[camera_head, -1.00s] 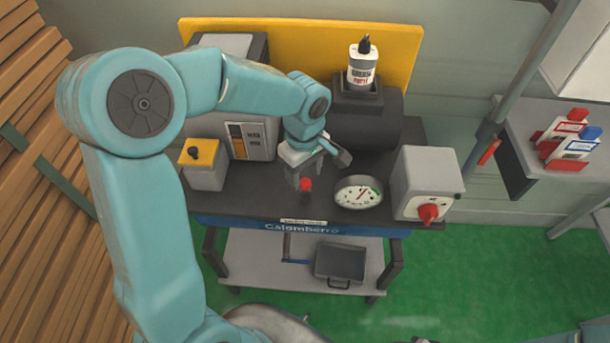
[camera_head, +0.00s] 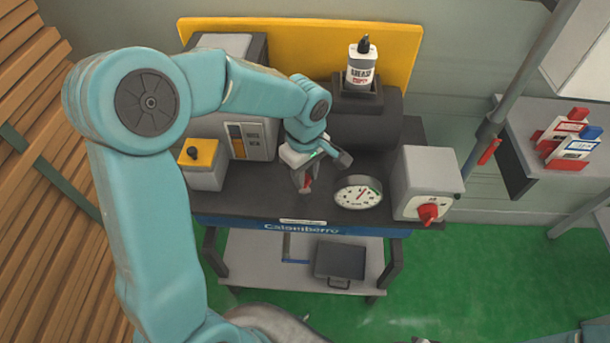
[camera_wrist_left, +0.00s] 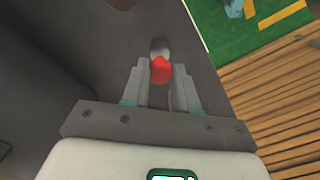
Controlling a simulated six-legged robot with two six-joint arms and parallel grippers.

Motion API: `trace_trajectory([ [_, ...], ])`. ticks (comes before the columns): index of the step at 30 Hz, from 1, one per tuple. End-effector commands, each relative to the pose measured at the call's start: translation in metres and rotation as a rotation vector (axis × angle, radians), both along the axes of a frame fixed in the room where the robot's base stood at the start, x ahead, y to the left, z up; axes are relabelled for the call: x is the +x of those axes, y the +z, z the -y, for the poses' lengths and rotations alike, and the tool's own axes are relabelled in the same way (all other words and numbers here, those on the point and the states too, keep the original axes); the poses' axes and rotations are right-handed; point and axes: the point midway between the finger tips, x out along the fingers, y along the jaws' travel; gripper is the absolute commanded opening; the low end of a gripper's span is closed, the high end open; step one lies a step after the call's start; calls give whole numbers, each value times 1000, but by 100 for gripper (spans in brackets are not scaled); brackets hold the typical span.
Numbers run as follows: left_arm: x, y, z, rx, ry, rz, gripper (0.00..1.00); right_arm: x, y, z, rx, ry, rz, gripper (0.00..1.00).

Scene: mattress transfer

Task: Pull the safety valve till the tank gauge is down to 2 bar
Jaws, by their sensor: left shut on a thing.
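My left gripper (camera_head: 304,186) is at the front middle of the dark bench top, just left of the gauge. It is shut on the small red-tipped safety valve (camera_wrist_left: 160,72), whose red part shows between the fingers in the left wrist view. In the head view only a sliver of red shows between the fingers. The round white tank gauge (camera_head: 358,193) faces up, with a red needle and a green mark; its figures are too small to read. The dark tank (camera_head: 362,130) is behind it. My right gripper is not in view.
A grey box with a red knob (camera_head: 425,185) stands right of the gauge. A yellow-topped box (camera_head: 202,160) stands at the left of the bench. A grease bottle (camera_head: 361,66) stands above the tank. A side shelf (camera_head: 540,125) with small packs is at the right.

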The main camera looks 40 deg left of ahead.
Motion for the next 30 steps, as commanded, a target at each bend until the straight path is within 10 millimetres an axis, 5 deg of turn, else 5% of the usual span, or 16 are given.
trace_trajectory([
  [6, 1, 1, 0, 0, 1, 2, 0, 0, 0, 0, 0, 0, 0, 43],
  [7, 1, 1, 0, 0, 1, 2, 38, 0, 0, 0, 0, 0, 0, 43],
  [9, 1, 1, 0, 0, 1, 2, 54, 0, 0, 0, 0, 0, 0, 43],
  [20, 1, 6, 0, 1, 0, 3, 54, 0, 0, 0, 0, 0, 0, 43],
  [30, 1, 85, 0, 0, 0, 8, 54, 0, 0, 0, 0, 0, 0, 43],
])
